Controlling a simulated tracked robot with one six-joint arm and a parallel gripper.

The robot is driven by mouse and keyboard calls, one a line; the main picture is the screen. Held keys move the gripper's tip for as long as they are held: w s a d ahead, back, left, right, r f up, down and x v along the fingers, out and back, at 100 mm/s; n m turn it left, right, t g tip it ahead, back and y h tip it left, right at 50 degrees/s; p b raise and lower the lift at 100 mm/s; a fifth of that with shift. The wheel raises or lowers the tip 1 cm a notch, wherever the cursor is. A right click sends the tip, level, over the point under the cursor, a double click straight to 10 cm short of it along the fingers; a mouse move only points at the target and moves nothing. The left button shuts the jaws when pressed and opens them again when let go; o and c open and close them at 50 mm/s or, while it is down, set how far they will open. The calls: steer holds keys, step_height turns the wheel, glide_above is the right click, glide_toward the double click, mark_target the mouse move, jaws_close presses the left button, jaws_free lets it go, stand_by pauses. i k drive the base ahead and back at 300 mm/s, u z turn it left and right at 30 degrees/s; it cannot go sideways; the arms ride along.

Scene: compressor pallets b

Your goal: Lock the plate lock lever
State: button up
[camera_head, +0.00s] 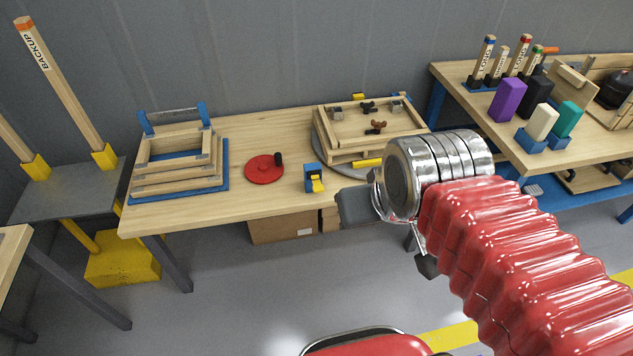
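A small blue block with a yellow lever (315,184) stands near the front edge of the middle wooden table, left of a round grey plate (322,146); it looks like the plate lock lever. Whether it is locked cannot be told from this view. The plate carries a wooden frame (345,146) and is partly hidden by it. My gripper (362,207) shows as dark parts beyond my silver wrist, in front of the table's front edge, right of the lever and apart from it. The wrist hides most of the gripper, so its opening cannot be judged.
A red disc with a black knob (263,170) lies left of the lever. Stacked wooden frames (180,160) stand on a blue base at the table's left. A right-hand table (470,95) holds coloured blocks and labelled handles. Bare tabletop (250,203) lies in front of the disc.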

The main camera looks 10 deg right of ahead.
mark_target(318, 187)
steer(key=u, duration=0.05)
steer(key=i, duration=1)
steer(key=u, duration=0.9)
steer(key=k, duration=0.6)
steer(key=u, duration=0.25)
